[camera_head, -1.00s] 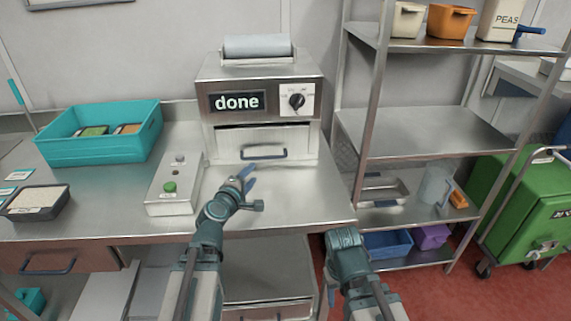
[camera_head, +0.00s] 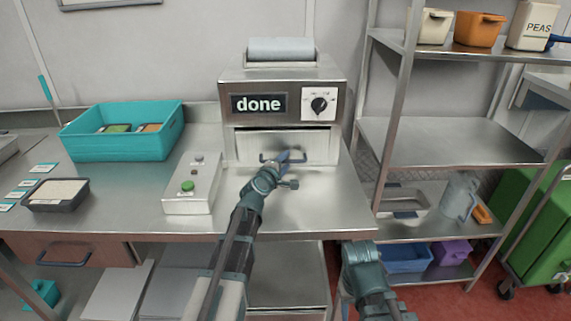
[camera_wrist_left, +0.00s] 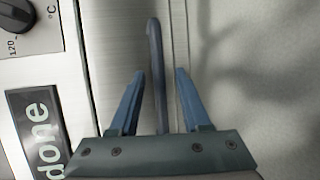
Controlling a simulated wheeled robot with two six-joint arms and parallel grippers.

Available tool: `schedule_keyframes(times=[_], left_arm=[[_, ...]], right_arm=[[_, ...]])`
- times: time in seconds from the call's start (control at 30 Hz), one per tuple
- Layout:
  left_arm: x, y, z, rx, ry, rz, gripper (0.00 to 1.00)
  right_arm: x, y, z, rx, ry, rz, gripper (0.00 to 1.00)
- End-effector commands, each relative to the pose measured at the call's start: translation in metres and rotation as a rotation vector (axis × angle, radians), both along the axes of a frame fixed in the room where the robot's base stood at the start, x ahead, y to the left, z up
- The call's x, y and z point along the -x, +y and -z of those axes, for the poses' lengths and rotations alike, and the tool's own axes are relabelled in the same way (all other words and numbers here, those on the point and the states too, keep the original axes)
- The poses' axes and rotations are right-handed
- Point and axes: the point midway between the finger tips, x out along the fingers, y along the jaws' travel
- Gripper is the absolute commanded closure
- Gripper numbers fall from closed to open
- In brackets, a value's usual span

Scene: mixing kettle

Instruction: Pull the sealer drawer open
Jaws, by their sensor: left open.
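The sealer (camera_head: 283,88) is a steel box on the counter with a lit "done" display (camera_head: 259,104) and a black dial. Its drawer (camera_head: 318,146) looks shut, with a dark blue bar handle (camera_head: 268,161) across the front. My left gripper (camera_head: 290,158) is at the handle and covers part of it. In the left wrist view my left gripper (camera_wrist_left: 158,90) is open, with the handle (camera_wrist_left: 156,70) between its two fingers and a gap on each side. My right arm is low at the counter's front edge; its fingers cannot be made out.
A grey control box (camera_head: 191,186) with a green button stands left of my left arm. A teal crate (camera_head: 122,146) and a black tray (camera_head: 57,194) are further left. A steel shelf rack (camera_head: 430,142) stands at the right. The counter before the sealer is clear.

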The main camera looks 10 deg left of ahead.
Motion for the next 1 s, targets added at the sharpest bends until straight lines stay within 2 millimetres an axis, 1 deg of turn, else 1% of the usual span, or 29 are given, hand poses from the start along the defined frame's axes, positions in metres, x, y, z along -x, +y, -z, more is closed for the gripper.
schedule_keyframes(times=[0.1, 0.37, 0.4, 0.57, 0.6, 0.63, 1.0], left_arm=[[-0.004, -0.0006, 0.0008, -0.001, 0.0, 0.0, 0.53], [-0.0039, -0.0008, 0.0006, -0.001, 0.0, 0.0, 0.53], [-0.0039, -0.0008, 0.0006, 0.0, 0.0, 0.0, 0.6], [-0.0039, -0.0008, 0.0006, 0.0, 0.0, 0.0, 0.89], [-0.0039, -0.0008, 0.0006, 0.0, 0.0, 0.0, 0.96], [-0.0039, -0.0008, 0.0006, 0.0, 0.0, 0.0, 1.0], [-0.0038, -0.0008, 0.0008, -0.001, 0.0, 0.001, 1.0]], right_arm=[[0.0001, 0.0, 0.0008, 0.0, 0.0, 0.0, 0.5], [0.0, 0.0, 0.0007, 0.0, 0.0, 0.0, 0.5], [0.0, 0.0, 0.0007, 0.0, 0.0, 0.0, 0.5], [0.0, 0.0, 0.0007, 0.0, 0.0, 0.0, 0.5], [0.0, 0.0, 0.0007, 0.0, 0.0, 0.0, 0.5], [0.0, 0.0, 0.0007, 0.0, 0.0, 0.0, 0.5], [0.0, 0.0, 0.0007, 0.0, 0.0, 0.0, 0.5]])
